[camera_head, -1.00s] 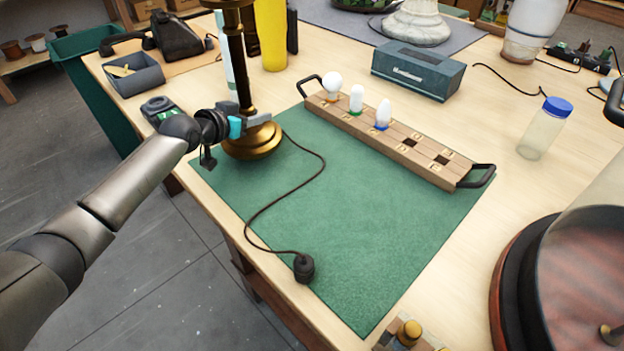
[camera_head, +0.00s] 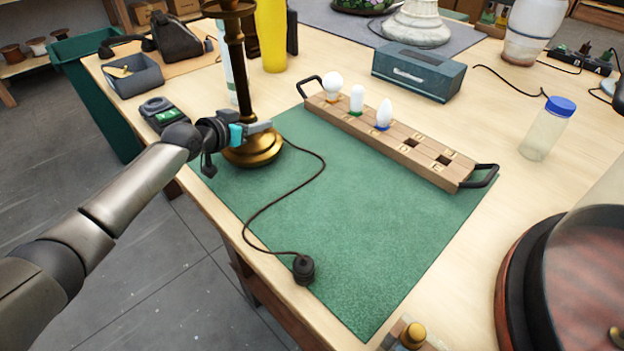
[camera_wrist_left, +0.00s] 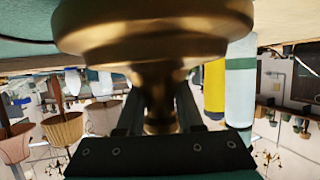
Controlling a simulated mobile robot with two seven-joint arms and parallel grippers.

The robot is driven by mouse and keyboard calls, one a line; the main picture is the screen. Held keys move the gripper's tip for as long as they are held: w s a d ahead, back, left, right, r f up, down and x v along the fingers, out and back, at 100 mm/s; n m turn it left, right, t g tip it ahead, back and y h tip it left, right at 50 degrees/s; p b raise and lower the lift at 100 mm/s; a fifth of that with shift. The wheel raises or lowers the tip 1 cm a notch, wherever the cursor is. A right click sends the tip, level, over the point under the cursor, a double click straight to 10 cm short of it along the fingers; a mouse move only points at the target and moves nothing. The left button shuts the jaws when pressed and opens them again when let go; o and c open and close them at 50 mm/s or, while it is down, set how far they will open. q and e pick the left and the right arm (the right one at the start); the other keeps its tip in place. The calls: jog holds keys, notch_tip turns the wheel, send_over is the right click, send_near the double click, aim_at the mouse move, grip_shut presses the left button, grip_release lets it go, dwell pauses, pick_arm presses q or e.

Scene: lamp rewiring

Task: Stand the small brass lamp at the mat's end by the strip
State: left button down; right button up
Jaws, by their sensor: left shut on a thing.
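The brass lamp (camera_head: 236,75) stands nearly upright at the far left end of the green mat (camera_head: 335,235), its top cut off by the picture's edge. My left gripper (camera_head: 258,128) is shut on its stem just above the round base. In the left wrist view the wide brass base (camera_wrist_left: 150,30) fills the top, and the stem runs between the fingers (camera_wrist_left: 160,115). I cannot tell whether the base fully rests on the mat. Its dark cord (camera_head: 262,212) runs over the mat to a black plug (camera_head: 303,268). A power strip (camera_head: 580,60) lies at the back right. My right gripper is out of view.
A wooden rack (camera_head: 400,145) with three bulbs lies along the mat's far edge. A yellow cylinder (camera_head: 271,35) and a pale bottle stand behind the lamp. A small meter (camera_head: 160,112) lies left of it, near my arm. The mat's middle is clear except for the cord.

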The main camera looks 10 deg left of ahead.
pick_arm(q)
jog(key=shift+w+f+b, duration=0.1)
jog(key=shift+f+b, duration=0.35)
jog(key=shift+b, duration=0.15)
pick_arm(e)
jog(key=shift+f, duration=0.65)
